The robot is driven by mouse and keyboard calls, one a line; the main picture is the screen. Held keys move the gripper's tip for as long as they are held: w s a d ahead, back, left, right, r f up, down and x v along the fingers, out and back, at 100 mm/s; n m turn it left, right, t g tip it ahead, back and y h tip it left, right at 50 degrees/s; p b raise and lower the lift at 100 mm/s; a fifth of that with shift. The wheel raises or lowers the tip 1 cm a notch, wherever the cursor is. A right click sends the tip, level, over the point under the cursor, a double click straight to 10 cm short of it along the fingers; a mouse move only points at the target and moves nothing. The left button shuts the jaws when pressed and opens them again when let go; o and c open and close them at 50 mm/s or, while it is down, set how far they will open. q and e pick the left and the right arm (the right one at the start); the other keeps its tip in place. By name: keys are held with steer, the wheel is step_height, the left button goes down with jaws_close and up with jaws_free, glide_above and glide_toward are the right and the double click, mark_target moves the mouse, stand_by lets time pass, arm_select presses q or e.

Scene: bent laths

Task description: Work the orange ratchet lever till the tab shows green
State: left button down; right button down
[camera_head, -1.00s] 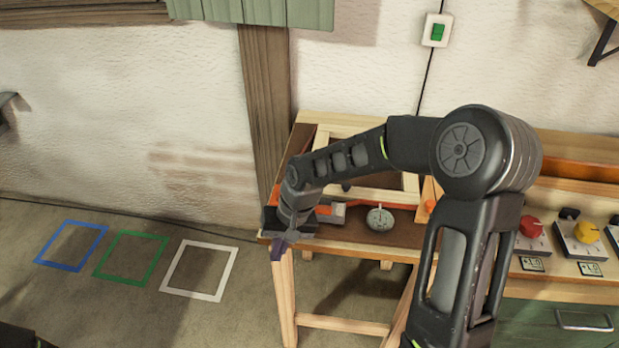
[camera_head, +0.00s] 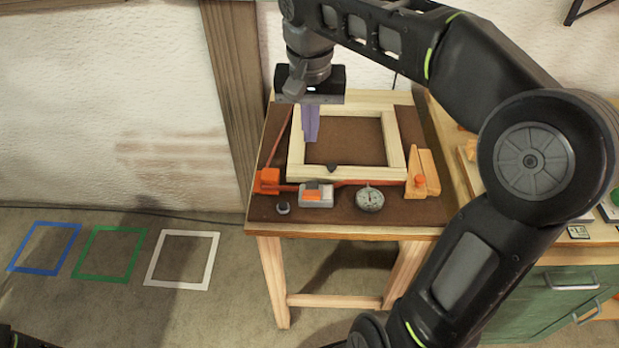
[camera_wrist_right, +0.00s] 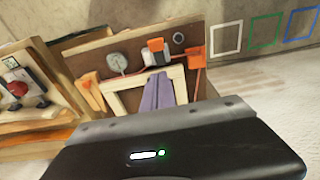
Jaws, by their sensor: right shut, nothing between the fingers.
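The ratchet (camera_head: 318,201) is a small grey and white body on the red strap at the front of a wooden frame. Its orange lever (camera_head: 313,188) looks folded flat on it. The lever also shows in the wrist view (camera_wrist_right: 155,44). No green tab can be made out. My right gripper (camera_head: 311,138) is shut and empty, its purple fingers pointing down over the frame's left rear, behind and apart from the ratchet. Its fingers also show in the wrist view (camera_wrist_right: 157,97). My left gripper is out of view.
The wooden frame (camera_head: 396,140) lies on a brown-topped table (camera_head: 330,218). A round dial gauge (camera_head: 370,198) sits right of the ratchet, an orange corner block (camera_head: 267,181) left of it. A wooden block (camera_head: 424,172) stands at the right. A green-drawered bench (camera_head: 560,300) adjoins.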

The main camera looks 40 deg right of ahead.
glide_above(310, 191)
steer(key=f, duration=0.9)
steer(key=shift+w+d+f, duration=0.3)
steer(key=shift+w+d, duration=0.1)
steer(key=shift+s+a+f+p, duration=0.2)
steer(key=shift+f+p, duration=0.05)
steer(key=shift+f, duration=0.35)
steer(key=shift+s+a+f+p, duration=0.15)
steer(key=shift+s+f+p, duration=0.1)
steer(key=shift+f, duration=0.3)
steer(key=shift+s+a+f, duration=0.15)
steer(key=shift+a+f, duration=0.05)
steer(key=shift+f, duration=0.5)
